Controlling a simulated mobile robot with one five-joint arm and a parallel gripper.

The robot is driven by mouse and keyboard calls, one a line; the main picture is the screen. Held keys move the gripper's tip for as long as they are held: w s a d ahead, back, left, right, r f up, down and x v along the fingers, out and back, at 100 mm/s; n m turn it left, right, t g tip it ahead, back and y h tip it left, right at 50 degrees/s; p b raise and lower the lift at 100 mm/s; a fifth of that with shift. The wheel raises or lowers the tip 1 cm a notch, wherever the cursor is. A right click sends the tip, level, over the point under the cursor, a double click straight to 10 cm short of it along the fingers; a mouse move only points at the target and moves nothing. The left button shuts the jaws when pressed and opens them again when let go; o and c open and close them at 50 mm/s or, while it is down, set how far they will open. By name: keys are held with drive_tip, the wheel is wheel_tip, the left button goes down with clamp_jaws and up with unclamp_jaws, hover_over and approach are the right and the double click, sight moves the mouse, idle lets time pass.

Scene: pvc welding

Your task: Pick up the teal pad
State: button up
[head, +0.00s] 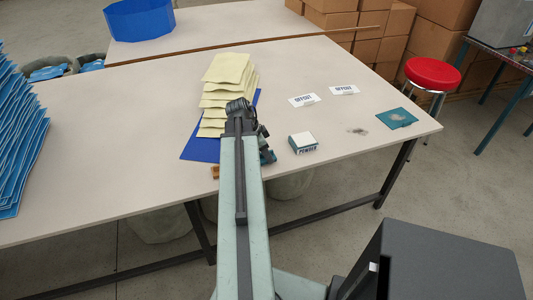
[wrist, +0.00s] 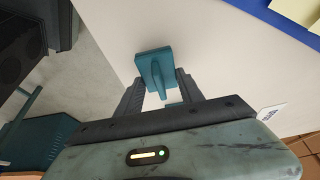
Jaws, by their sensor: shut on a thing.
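The teal pad (wrist: 153,66) is a small square block with an upright ridge-like handle. In the wrist view it sits between the two dark fingers of my gripper (wrist: 161,84), which is shut on the handle. In the head view my gripper (head: 265,147) is over the near part of the table, mostly hidden behind my arm, and only a bit of the teal pad (head: 268,156) shows beside it. I cannot tell whether the pad touches the table.
A white powder box (head: 304,143) stands just right of my gripper. Yellow sheets (head: 228,68) lie on a blue mat (head: 201,149) behind it. A flat teal square (head: 397,118) with a grey patch lies at the table's right end. Two offcut labels (head: 304,100) lie farther back.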

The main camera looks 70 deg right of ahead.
wheel_tip(320, 180, up, 9)
drive_tip(key=p, duration=0.8)
drive_tip(key=shift+r, duration=0.15)
drive_tip(key=shift+f, duration=0.2)
